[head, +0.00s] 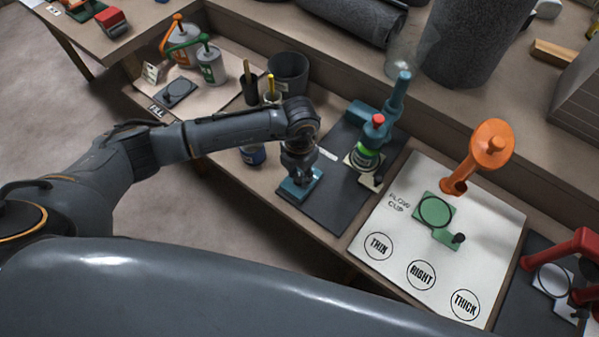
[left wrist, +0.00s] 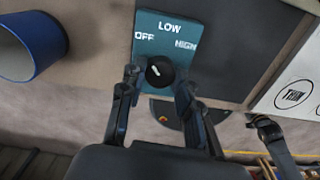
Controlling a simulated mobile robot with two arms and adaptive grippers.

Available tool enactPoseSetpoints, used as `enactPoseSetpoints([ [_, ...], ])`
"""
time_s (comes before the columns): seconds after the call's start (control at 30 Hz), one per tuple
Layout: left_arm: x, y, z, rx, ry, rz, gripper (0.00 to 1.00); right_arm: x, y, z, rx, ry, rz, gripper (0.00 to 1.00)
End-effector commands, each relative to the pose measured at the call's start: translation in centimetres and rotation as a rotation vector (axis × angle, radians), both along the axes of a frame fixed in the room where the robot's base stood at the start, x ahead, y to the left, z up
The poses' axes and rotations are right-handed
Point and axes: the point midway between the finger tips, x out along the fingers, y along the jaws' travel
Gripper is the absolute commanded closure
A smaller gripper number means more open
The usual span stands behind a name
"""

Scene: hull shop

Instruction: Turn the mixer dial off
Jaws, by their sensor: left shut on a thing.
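The teal mixer control box (head: 299,190) sits at the front edge of the bench, on the dark mat. In the left wrist view the box (left wrist: 178,28) carries the words OFF, LOW and HIGH. Below the words is the black dial (left wrist: 160,71) with a short white pointer mark; which word it points at is hard to tell. My left gripper (head: 298,183) is over the box from above. In the left wrist view its fingers (left wrist: 157,85) are shut on the dial, one on each side.
The teal mixer stand (head: 396,97) with a red top holds a green-banded can behind the box. A white board (head: 400,235) marked THIN, RIGHT and THICK lies to the right, with a green flow cup plate. A blue can (left wrist: 30,45) stands left of the box.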

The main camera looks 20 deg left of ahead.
Motion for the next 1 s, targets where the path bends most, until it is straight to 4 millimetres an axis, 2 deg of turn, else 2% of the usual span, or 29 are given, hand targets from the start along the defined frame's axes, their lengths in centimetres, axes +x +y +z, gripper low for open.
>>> enactPoseSetpoints([
  [0.4,0.04,-0.02,0.03,0.000,-0.001,0.178,0.99,-0.02,0.01,0.17,0.000,0.000,0.000,0.44],
  [0.93,0.03,0.00,0.02,0.000,-0.001,0.199,0.99,-0.03,0.02,0.17,0.000,0.000,0.000,0.44],
  [0.97,0.04,-0.01,0.02,0.000,-0.001,0.199,0.61,-0.03,0.03,0.17,0.000,0.000,0.000,0.44],
  [1.0,0.03,0.00,0.02,0.000,-0.001,0.199,0.53,-0.03,0.02,0.17,0.000,0.000,0.000,0.44],
])
